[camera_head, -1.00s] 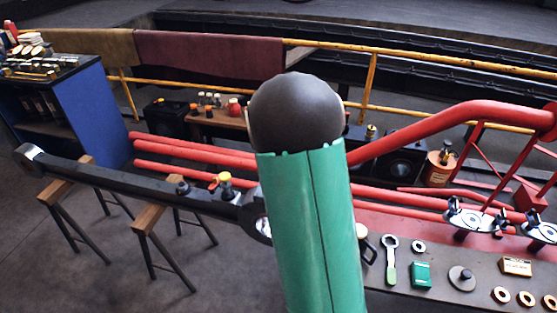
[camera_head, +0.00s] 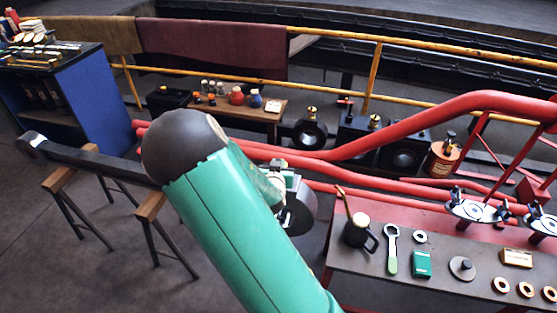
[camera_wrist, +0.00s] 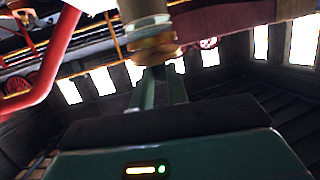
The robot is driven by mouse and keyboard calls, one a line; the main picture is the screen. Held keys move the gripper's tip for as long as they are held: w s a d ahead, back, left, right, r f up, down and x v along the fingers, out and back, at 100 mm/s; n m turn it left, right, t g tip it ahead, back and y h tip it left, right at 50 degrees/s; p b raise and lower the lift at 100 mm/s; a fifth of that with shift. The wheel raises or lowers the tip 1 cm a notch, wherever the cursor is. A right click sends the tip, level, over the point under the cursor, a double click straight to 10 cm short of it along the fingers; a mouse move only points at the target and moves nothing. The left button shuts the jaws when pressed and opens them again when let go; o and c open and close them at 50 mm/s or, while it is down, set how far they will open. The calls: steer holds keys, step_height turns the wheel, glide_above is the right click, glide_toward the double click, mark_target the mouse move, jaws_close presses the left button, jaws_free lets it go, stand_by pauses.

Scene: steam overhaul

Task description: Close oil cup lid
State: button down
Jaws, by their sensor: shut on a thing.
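In the wrist view, my gripper (camera_wrist: 160,86) is seen from behind, its two green fingers close together and reaching to a brass piece (camera_wrist: 153,48). A pale cylindrical body (camera_wrist: 145,12) joins the brass piece, which looks like the top of the oil cup. The fingers are shut on it; the exact contact and the lid's angle are unclear. In the head view, my green arm hides the oil cup and my fingers. The long dark rod (camera_head: 100,165), on which the cup stood in the earlier picture, lies on wooden trestles and runs behind my arm.
A workbench (camera_head: 352,282) at right holds a dark oil can (camera_head: 359,234), a spanner (camera_head: 391,250), a green box (camera_head: 421,264) and several rings. Red rods (camera_head: 345,152) cross behind my arm. A blue cabinet (camera_head: 100,100) stands at left. Floor shows clear at lower left.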

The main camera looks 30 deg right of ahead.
steer(key=shift+s+a+f+t+h, duration=0.15)
steer(key=shift+s+f+t+h, duration=0.1)
steer(key=shift+f+t+h, duration=0.5)
steer(key=c, duration=1.4)
jaws_free()
steer(key=shift+w+f, duration=0.1)
steer(key=shift+o, duration=0.2)
steer(key=shift+s+a, duration=0.2)
